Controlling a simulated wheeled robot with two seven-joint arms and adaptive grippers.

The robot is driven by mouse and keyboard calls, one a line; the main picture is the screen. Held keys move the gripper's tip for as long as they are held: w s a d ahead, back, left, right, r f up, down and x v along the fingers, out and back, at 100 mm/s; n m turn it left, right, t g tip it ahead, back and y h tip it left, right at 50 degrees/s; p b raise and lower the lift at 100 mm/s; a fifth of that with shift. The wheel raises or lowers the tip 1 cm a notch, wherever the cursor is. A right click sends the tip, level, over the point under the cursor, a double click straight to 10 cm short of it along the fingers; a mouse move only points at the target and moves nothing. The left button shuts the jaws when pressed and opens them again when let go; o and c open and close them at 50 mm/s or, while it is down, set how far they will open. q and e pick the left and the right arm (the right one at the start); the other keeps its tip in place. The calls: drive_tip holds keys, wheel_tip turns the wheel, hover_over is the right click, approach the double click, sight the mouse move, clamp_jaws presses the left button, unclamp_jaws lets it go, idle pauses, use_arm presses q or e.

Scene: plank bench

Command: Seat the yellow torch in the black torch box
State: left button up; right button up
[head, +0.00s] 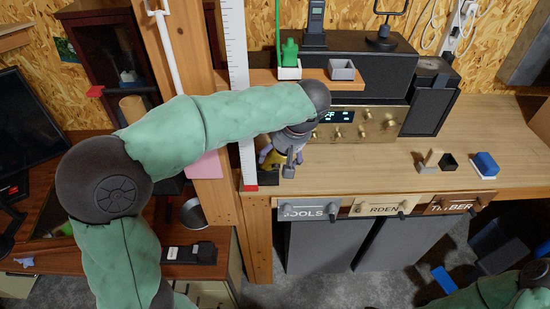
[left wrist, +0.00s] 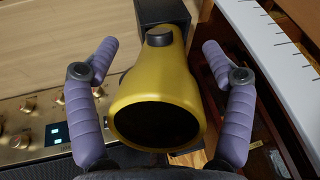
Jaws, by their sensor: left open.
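The yellow torch (left wrist: 158,82) fills the middle of the left wrist view, its wide dark end facing the camera and a dark button on its side. In the head view it is a small yellow patch (head: 273,160) at the bench's left end, mostly covered by my gripper. My left gripper (left wrist: 160,62) is open, with one purple finger on each side of the torch and gaps visible. It points down in the head view (head: 282,160). A black box (left wrist: 165,12) shows beyond the torch's far end. I cannot tell whether the torch is inside it. My right gripper is out of view.
A white ruler (head: 235,70) and wooden post stand just left of the gripper. The amplifier (head: 355,125) is behind. The bench between is clear.

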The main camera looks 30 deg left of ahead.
use_arm(q)
drive_tip(key=shift+r, duration=0.1)
drive_tip(key=c, duration=1.6)
